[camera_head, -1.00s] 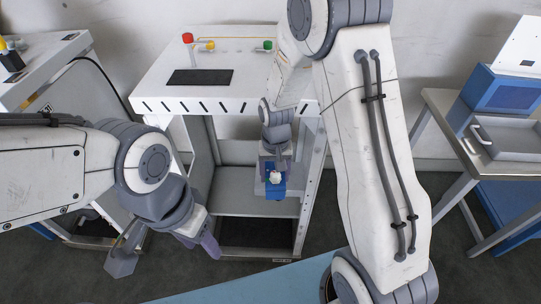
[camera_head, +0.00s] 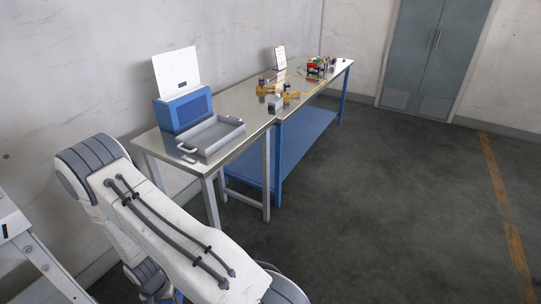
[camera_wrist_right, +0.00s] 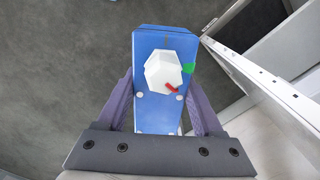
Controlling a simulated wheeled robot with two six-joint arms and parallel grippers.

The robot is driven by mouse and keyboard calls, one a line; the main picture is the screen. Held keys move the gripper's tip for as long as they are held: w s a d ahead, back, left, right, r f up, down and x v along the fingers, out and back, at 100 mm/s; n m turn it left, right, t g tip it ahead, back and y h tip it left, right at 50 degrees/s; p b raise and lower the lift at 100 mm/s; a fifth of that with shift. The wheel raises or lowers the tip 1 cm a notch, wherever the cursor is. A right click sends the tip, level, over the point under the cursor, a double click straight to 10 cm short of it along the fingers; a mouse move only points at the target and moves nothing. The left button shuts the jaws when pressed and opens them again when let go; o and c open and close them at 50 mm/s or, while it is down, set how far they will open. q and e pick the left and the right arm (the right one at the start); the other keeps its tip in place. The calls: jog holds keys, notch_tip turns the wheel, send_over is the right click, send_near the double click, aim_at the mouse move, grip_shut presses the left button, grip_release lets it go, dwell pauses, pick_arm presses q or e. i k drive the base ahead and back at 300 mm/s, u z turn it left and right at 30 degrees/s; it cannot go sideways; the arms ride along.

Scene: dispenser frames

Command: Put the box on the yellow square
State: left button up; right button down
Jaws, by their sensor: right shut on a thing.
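A blue box (camera_wrist_right: 160,85) with a white faceted shape and small green and red marks on its face is in the right wrist view. My right gripper (camera_wrist_right: 165,100) is shut on it, with a purple finger on each side. In the head view my right arm covers the lower left and the gripper is mostly hidden. I cannot clearly pick out a yellow square; yellow parts (camera_head: 290,95) and thin yellow lines show on the far steel table. My left gripper is not in view.
A steel table (camera_head: 240,146) carries a grey tray (camera_head: 212,137) and a blue unit (camera_head: 183,112) with a white panel. A longer table (camera_head: 335,76) with several small items continues behind it. The floor (camera_head: 390,180) to the right is clear. A white frame (camera_wrist_right: 255,90) is close beside the box.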

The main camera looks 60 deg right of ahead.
aim_at(302, 86)
jog(key=z, duration=2)
jog(key=i, duration=1.05)
jog(key=z, duration=1.2)
jog(key=i, duration=3.2)
jog(key=u, duration=0.8)
jog(key=i, duration=1.35)
jog(key=u, duration=0.95)
